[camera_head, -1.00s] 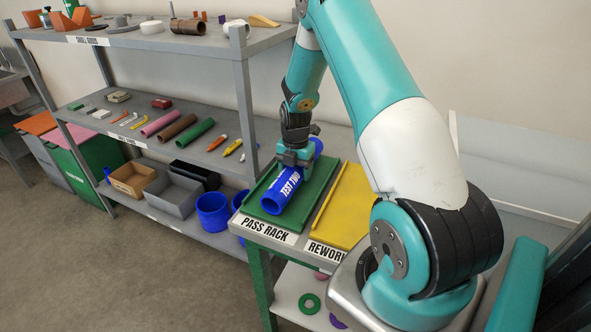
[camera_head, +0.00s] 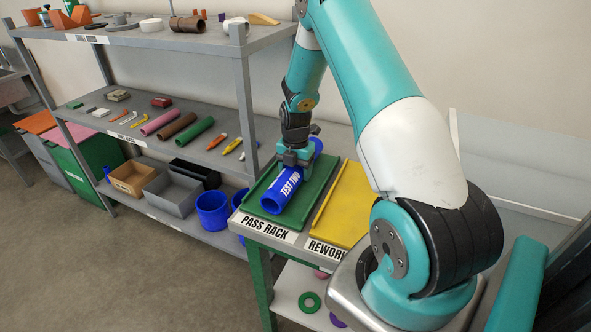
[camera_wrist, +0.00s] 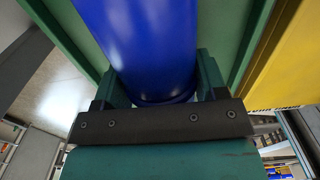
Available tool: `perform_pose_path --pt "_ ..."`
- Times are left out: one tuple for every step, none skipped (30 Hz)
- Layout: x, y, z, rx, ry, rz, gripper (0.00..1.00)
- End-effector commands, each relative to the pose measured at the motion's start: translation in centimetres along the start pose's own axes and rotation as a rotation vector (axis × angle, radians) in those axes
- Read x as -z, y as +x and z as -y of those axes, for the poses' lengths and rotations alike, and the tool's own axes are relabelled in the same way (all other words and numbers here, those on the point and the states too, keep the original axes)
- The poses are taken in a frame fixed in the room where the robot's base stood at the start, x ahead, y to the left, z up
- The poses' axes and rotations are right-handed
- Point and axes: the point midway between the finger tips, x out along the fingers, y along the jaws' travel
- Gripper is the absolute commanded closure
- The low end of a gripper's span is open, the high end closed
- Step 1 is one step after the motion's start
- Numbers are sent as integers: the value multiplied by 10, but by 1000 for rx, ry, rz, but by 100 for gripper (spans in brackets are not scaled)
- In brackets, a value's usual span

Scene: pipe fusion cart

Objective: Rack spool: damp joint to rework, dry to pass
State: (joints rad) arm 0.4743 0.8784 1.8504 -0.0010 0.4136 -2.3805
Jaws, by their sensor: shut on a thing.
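The blue spool (camera_head: 276,199), a tube lettered "TEST TWO", lies lengthwise over the green pass rack (camera_head: 317,195). My gripper (camera_head: 293,161) is above the spool and shut on it around its middle. The wrist view shows the blue spool (camera_wrist: 140,45) between the two fingers of my gripper (camera_wrist: 158,92), with green rack surface on both sides. I cannot tell whether the spool rests on the rack or hangs just above it. The yellow rework rack (camera_head: 343,205) is empty beside it on the right. The spool's joint is largely hidden by the gripper; no dampness can be made out.
A grey shelf unit (camera_head: 150,38) stands to the left with tubes, markers and small parts. Bins and blue cylinders (camera_head: 212,208) are on its bottom shelf. Both racks have low raised edges. A lower white shelf under the racks holds a green ring (camera_head: 309,302).

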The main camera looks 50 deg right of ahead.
Motion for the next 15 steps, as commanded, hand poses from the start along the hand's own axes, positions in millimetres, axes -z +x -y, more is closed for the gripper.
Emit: perform_pose_path --pt "0 0 0 -1 0 1 68" --pt "0 0 0 -1 0 1 68" --pt "0 0 0 -1 0 1 68" --pt "0 0 0 -1 0 1 68" --pt "0 0 0 -1 0 1 68" --pt "0 0 0 -1 0 1 68" --pt "0 0 0 -1 0 1 68" --pt "0 0 0 -1 0 1 27" --pt "0 0 0 -1 0 1 18" --pt "0 0 0 0 0 0 11" --pt "0 0 0 0 0 0 4" --pt "0 0 0 0 0 0 4" --pt "0 0 0 0 0 0 4" --pt "0 0 0 0 0 0 4" --pt "0 0 0 0 0 0 4"
